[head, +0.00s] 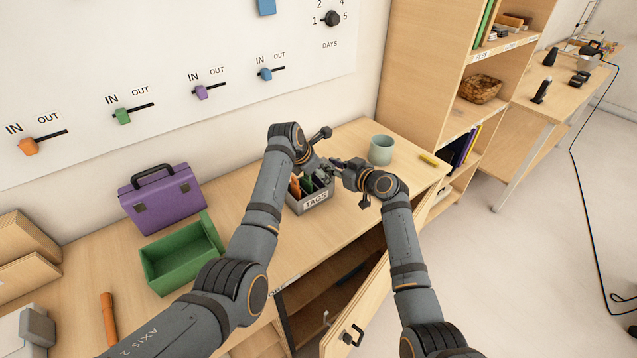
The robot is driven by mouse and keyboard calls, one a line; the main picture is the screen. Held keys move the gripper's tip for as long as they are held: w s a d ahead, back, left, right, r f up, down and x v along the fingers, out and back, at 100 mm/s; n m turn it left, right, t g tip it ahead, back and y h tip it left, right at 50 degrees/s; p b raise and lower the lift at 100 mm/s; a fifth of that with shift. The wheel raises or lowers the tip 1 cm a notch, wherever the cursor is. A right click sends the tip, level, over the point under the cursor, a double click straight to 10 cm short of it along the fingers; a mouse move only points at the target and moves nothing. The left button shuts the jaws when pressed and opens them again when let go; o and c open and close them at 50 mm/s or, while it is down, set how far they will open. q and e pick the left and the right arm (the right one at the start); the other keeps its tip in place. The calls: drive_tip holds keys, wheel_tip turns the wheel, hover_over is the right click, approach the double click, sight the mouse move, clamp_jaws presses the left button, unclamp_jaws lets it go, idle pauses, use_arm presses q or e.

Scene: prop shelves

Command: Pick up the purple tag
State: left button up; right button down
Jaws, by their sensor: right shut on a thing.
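A grey box labelled TAGS (316,202) stands on the wooden bench top. Orange and green tags (307,184) show in it, partly covered by my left gripper. I cannot make out a purple tag; the grippers hide part of the box. My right gripper (337,164) reaches in from the right, over the box's back right side. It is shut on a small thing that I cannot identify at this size. My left gripper (322,175) is at the box's top, close to the right one. Its fingers are too small and overlapped to read.
A purple case (161,200) and an open green box (181,262) are at left. A cabinet door (358,312) hangs open below the bench front.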

use_arm(q)
drive_tip(key=c, duration=0.8)
